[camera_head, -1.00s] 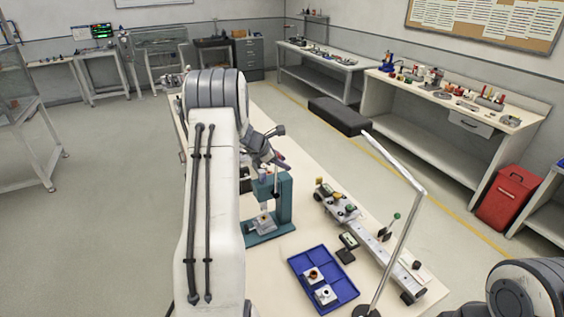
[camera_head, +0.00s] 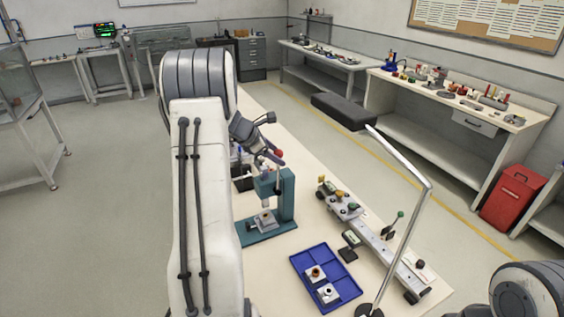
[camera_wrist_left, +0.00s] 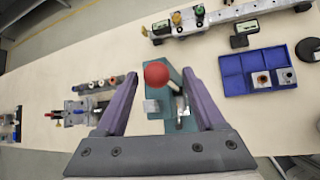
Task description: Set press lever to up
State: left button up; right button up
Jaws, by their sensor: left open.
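The teal press (camera_head: 286,197) stands on the white table, with a small metal part on its base. Its lever ends in a red ball knob (camera_head: 279,153), which shows above the press head. The knob also shows large in the left wrist view (camera_wrist_left: 156,74). My left gripper (camera_head: 270,152) is open by the knob. In the wrist view its two purple fingers stand on either side of the knob, with a gap to each. I cannot tell whether the knob is at fingertip depth. The lever's rod is mostly hidden. My right gripper is out of view.
A blue compartment tray (camera_head: 309,258) with two small parts lies in front of the press. A rail fixture (camera_head: 373,236) lies to its right. A bent silver lamp arm (camera_head: 405,248) rises at the table's right edge. More fixtures (camera_wrist_left: 88,108) show left of the press in the wrist view.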

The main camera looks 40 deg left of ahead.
pick_arm(q)
jog(key=shift+b+v, duration=0.3)
jog(key=shift+v, duration=1.9)
